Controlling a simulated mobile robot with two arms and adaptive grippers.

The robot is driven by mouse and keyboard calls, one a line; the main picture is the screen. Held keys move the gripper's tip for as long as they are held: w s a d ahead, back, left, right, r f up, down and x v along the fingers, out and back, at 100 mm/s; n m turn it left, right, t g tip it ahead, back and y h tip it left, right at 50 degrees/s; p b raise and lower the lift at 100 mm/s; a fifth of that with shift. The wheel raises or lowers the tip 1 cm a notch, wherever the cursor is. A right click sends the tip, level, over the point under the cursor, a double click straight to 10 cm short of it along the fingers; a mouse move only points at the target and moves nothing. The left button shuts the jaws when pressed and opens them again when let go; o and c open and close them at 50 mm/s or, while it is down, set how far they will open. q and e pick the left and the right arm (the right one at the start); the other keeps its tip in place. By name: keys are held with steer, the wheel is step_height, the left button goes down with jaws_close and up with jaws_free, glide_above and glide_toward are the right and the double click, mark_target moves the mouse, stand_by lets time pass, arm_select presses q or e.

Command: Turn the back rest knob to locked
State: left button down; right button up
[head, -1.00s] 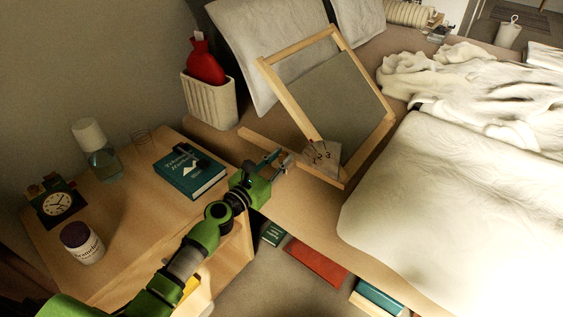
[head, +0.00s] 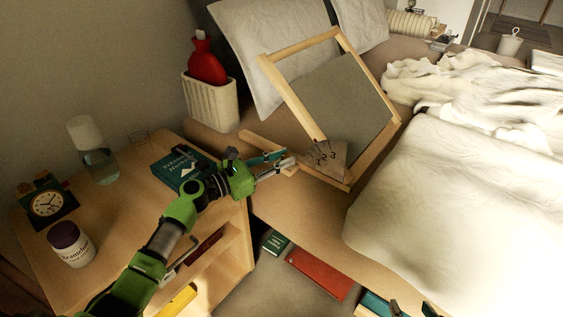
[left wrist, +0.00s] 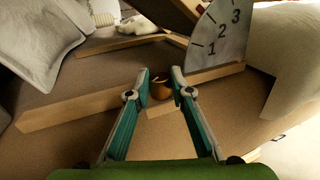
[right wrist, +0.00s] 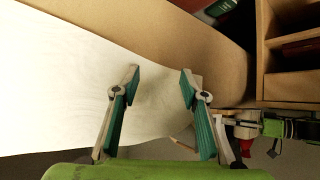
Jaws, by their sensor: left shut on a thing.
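The back rest (head: 350,100) is a wooden frame with a grey panel, tilted up on the bed. A pale dial plate marked 1, 2, 3 (head: 327,156) stands at its lower corner; it also shows in the left wrist view (left wrist: 222,40). The round brown knob (left wrist: 160,89) sits between the fingertips of my left gripper (left wrist: 161,84). My left gripper (head: 284,163) is shut on it, beside the dial. The knob is hidden in the head view, and no locked mark is readable. My right gripper (right wrist: 160,79) is open and empty above the bed's edge.
A nightstand (head: 120,235) at left holds a clock (head: 47,203), a jar (head: 71,245), a carafe (head: 95,155) and a teal book (head: 180,165). A ribbed basket (head: 211,100) holds a red hot-water bottle (head: 207,62). White bedding (head: 460,190) covers the right side.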

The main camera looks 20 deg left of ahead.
arm_select(q)
steer(key=shift+f, duration=0.1)
stand_by(0.4)
steer(key=c, duration=1.8)
jaws_free()
steer(key=shift+s+a, duration=0.1)
steer(key=v, duration=1.1)
steer(key=shift+s+a, duration=0.2)
steer(key=shift+a, duration=0.15)
